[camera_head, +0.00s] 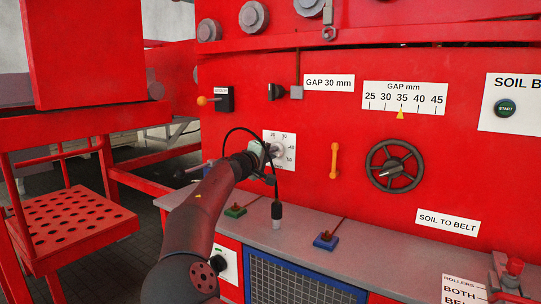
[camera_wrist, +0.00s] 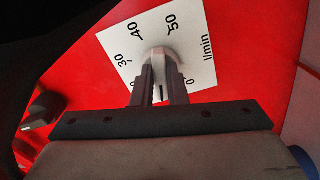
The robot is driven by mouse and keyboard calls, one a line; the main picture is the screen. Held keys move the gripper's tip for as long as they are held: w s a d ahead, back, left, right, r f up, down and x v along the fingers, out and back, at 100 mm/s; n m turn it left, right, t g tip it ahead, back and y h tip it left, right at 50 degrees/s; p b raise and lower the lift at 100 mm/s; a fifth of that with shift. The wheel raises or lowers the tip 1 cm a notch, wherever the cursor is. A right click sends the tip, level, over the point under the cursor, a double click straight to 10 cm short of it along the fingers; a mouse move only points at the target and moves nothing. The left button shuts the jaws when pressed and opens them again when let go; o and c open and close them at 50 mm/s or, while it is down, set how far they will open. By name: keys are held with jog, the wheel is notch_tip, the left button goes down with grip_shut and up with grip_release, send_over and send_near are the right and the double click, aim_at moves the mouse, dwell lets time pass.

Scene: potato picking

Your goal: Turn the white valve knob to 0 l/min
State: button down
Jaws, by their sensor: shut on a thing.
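The white valve knob (camera_wrist: 160,53) stands at the middle of a white dial plate on a red panel. In the wrist view the plate (camera_wrist: 197,40) reads 30, 40, 50, 0 and l/min; another number is partly covered by a finger. My gripper (camera_wrist: 161,72) has its two dark fingers shut on the knob, one on each side. The fingers hide much of the knob, so its exact setting cannot be read. In the head view the same plate (camera_head: 291,138) shows, with my gripper (camera_head: 268,150) reaching it from the left.
A grey ledge (camera_head: 340,250) runs below the panel, with a green pedal-like block (camera_head: 236,210) and a blue one (camera_head: 326,241). A black box with an orange-tipped lever (camera_head: 222,99) sits above left.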

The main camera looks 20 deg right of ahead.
jog(key=shift+r+n+p, duration=0.2)
jog(key=shift+n+p, duration=1.55)
jog(key=shift+n, duration=3.25)
jog(key=c, duration=1.4)
grip_release()
jog(key=shift+c, duration=0.2)
jog(key=b+v, duration=0.3)
jog(key=v, duration=1.4)
jog(key=shift+s+a, duration=0.15)
jog(key=shift+a, duration=0.05)
